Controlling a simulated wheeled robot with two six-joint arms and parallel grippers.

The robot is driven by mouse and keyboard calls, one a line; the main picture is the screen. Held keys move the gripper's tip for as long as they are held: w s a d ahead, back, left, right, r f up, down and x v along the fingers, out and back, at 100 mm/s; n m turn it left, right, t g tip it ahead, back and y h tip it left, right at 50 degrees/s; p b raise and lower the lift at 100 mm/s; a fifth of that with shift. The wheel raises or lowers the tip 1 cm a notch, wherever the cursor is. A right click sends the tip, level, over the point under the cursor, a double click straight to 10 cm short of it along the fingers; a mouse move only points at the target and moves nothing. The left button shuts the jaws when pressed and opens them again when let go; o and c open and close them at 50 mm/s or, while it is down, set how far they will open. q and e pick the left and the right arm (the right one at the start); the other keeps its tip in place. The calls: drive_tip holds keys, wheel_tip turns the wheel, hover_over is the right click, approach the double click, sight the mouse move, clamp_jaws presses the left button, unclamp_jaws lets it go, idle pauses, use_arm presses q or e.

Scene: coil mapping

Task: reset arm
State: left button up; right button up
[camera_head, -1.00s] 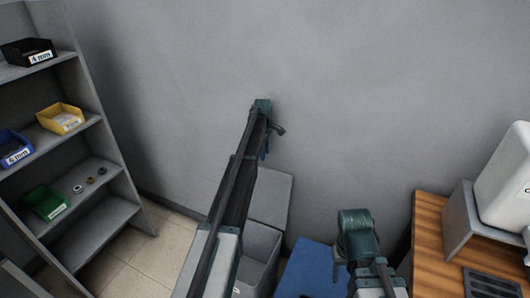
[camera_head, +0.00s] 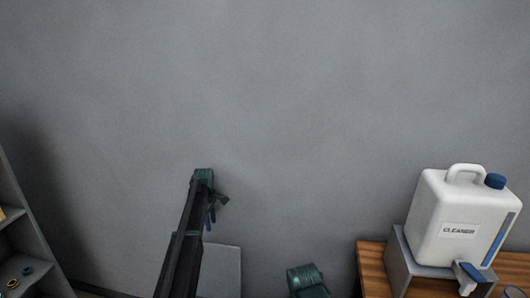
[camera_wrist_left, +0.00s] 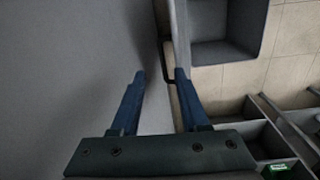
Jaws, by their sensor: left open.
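My left arm rises from the bottom edge of the head view, left of centre. A teal joint of my right arm (camera_head: 306,277) shows at the bottom edge of the head view. My right gripper is out of view.
A white cleaner jug (camera_head: 460,215) sits on a grey stand (camera_head: 400,262) on a wooden table (camera_head: 372,268) at the right. A grey shelf (camera_head: 32,240) with small rings is at the left edge. The upper wall area is clear.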

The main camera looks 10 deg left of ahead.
use_arm(q)
drive_tip(key=s+d+m, duration=0.9)
drive_tip(key=s+d, duration=0.8)
drive_tip(key=s, duration=0.2)
drive_tip(key=s+d+m, duration=0.2)
drive_tip(key=s+m, duration=0.1)
drive_tip(key=s, duration=0.4)
drive_tip(key=s+d+m, duration=0.3)
drive_tip(key=s+m, duration=0.1)
drive_tip(key=s, duration=0.4)
drive_tip(key=s+d+m+y, duration=0.1)
drive_tip(key=s+d+m, duration=0.2)
drive_tip(key=s, duration=0.5)
drive_tip(key=shift+s+d+m+g, duration=0.15)
drive_tip(key=shift+d+m+g, duration=0.1)
drive_tip(key=shift+m+g, duration=0.2)
drive_tip(key=shift+r, duration=0.1)
